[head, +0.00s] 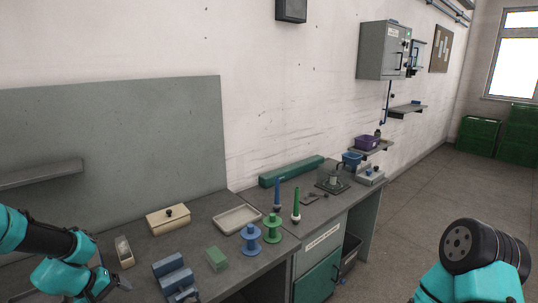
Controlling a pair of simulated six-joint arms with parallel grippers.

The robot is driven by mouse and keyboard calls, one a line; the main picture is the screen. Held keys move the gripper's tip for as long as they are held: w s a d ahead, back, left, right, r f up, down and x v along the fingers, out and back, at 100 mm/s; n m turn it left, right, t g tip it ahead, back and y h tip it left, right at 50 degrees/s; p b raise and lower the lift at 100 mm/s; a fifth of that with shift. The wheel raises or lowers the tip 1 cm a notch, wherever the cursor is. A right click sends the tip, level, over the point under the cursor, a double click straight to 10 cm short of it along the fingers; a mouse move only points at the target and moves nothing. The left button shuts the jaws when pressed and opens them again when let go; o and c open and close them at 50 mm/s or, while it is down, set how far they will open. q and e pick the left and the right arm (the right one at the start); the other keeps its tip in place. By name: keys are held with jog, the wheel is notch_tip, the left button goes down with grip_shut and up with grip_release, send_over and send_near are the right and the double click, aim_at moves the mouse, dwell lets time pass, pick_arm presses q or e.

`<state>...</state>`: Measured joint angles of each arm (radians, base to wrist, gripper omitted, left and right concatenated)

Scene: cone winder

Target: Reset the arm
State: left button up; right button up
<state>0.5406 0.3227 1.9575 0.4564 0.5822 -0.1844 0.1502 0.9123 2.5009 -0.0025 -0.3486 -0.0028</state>
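My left arm comes in from the left edge, teal and black. Its gripper (116,284) is low at the bottom left, above the near part of the bench, beside a small tray-like holder. Its fingers are small and dark, and I cannot tell whether they are open or shut. My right arm shows at the bottom right as a teal link with a black round joint, over the floor and away from the bench. Its gripper is out of view.
The grey bench (207,212) holds a cream lidded box (168,219), a blue spool (251,240), a green spool (271,229), a blue stepped block (174,275), a green block (217,260), a pale tray (237,218) and upright blue and green cones. Open floor (425,205) lies right.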

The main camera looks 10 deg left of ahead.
pick_arm(q)
jog(key=s+d+f+n+y, duration=0.1)
jog(key=s+d, duration=0.3)
jog(key=s, duration=0.2)
jog(key=s+d+f+n, duration=0.1)
jog(key=s+d, duration=0.2)
jog(key=s, duration=0.3)
jog(key=w+d+f+m+g, duration=0.1)
jog(key=d+f+m+g, duration=0.2)
jog(key=d+f+m, duration=0.6)
jog(key=d+f, duration=1.1)
jog(key=f, duration=0.2)
jog(key=shift+f+g, duration=0.35)
jog(key=shift+g, duration=0.05)
